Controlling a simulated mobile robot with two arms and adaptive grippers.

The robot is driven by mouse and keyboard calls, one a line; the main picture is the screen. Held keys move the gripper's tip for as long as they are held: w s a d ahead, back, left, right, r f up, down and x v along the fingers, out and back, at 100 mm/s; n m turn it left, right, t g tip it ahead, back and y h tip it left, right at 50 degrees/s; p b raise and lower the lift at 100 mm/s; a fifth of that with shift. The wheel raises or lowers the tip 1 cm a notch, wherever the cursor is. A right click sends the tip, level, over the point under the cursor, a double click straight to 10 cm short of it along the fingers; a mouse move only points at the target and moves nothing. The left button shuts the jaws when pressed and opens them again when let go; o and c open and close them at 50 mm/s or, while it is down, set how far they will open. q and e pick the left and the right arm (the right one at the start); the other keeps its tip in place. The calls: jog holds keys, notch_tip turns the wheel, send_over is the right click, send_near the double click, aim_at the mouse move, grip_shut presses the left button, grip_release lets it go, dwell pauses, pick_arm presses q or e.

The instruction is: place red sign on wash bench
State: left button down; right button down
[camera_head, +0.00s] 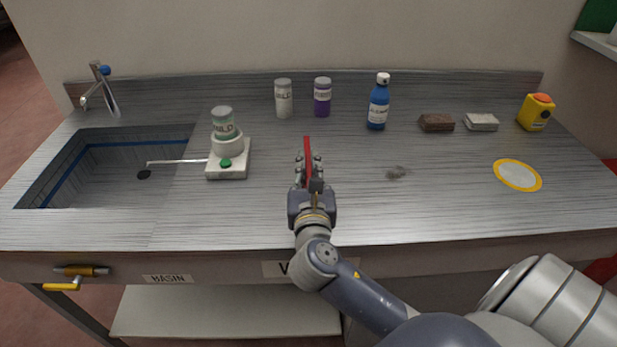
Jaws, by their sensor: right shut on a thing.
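The red sign (307,147) shows as a thin red strip, seen nearly edge-on, between the fingers of my right gripper (309,166). The gripper is shut on it, over the middle of the wash bench (350,213). The bench is a brushed metal top with a low back edge. I cannot tell whether the sign touches the bench top. The sign's face is hidden at this angle. My left gripper is not in view.
A sink (60,185) with a tap (101,90) is at left. A white device holding a green-labelled jar (223,121) stands beside it. Bottles, including a blue one (378,103), blocks (437,123) and a yellow container (535,112) line the back.

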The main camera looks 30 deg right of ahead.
jog(key=shift+f, duration=0.35)
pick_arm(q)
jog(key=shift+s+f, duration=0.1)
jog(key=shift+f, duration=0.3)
pick_arm(e)
jog(key=shift+r, duration=0.15)
jog(key=c, duration=1.7)
grip_release()
jog(key=shift+f, duration=0.2)
jog(key=shift+o, duration=0.2)
jog(key=b+v, duration=0.1)
jog(key=v, duration=1.1)
jog(key=shift+r, duration=0.15)
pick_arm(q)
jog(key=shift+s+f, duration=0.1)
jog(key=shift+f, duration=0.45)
